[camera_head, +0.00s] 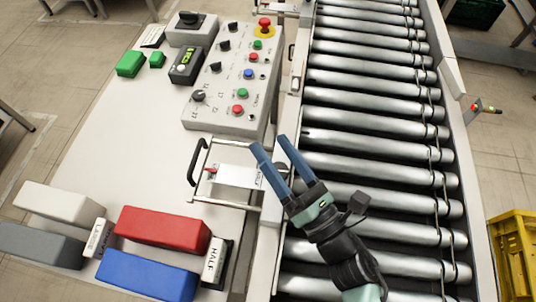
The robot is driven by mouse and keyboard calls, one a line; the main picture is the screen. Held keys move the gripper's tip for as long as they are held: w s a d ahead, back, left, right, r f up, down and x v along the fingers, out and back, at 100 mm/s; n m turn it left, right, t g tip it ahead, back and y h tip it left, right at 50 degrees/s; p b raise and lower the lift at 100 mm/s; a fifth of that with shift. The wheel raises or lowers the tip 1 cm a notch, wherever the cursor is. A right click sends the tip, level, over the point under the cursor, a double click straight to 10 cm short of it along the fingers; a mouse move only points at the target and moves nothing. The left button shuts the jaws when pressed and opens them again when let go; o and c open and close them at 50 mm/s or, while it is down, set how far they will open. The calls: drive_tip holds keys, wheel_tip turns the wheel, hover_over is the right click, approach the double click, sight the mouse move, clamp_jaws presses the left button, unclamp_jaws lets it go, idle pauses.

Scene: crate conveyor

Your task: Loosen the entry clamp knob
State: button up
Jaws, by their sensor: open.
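My gripper (268,144) is open, its two blue fingers apart with nothing visible between them. It reaches over the near left edge of the roller conveyor. Its fingertips are above the right end of a metal frame (235,143) with a black handle (197,161), which carries a pale plate with a small red pointer. I cannot tell whether this frame is the entry clamp. No part is clearly readable as its knob, and my fingers cover some of the area. On the control box, a black rotary knob (198,96) is at the lower left.
The conveyor rollers (375,127) are empty. The control box (234,75) has several coloured buttons. Red (163,228), blue (147,276), white (57,202) and grey (40,245) blocks lie at the table's near end. A yellow crate (515,250) is at right. The mid-table is clear.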

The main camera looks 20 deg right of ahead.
drive_tip(key=s+d+f+n+g+y+b, duration=0.1)
drive_tip(key=s+d+f+n+g+y, duration=0.25)
drive_tip(key=s+f+n, duration=0.5)
drive_tip(key=shift+n, duration=0.65)
drive_tip(key=p+x, duration=0.1)
drive_tip(key=x, duration=0.2)
drive_tip(key=p+x, duration=0.1)
drive_tip(key=x, duration=0.3)
drive_tip(key=p+x, duration=0.1)
drive_tip(key=x, duration=0.3)
drive_tip(key=shift+w+d+r+p, duration=0.25)
drive_tip(key=shift+w+d+p, duration=0.05)
drive_tip(key=shift+d+p, duration=0.05)
drive_tip(key=shift+w+a, duration=0.15)
drive_tip(key=shift+w, duration=0.35)
drive_tip(key=shift+c, duration=0.4)
drive_tip(key=shift+f, duration=0.1)
clamp_jaws()
drive_tip(key=shift+f, duration=0.1)
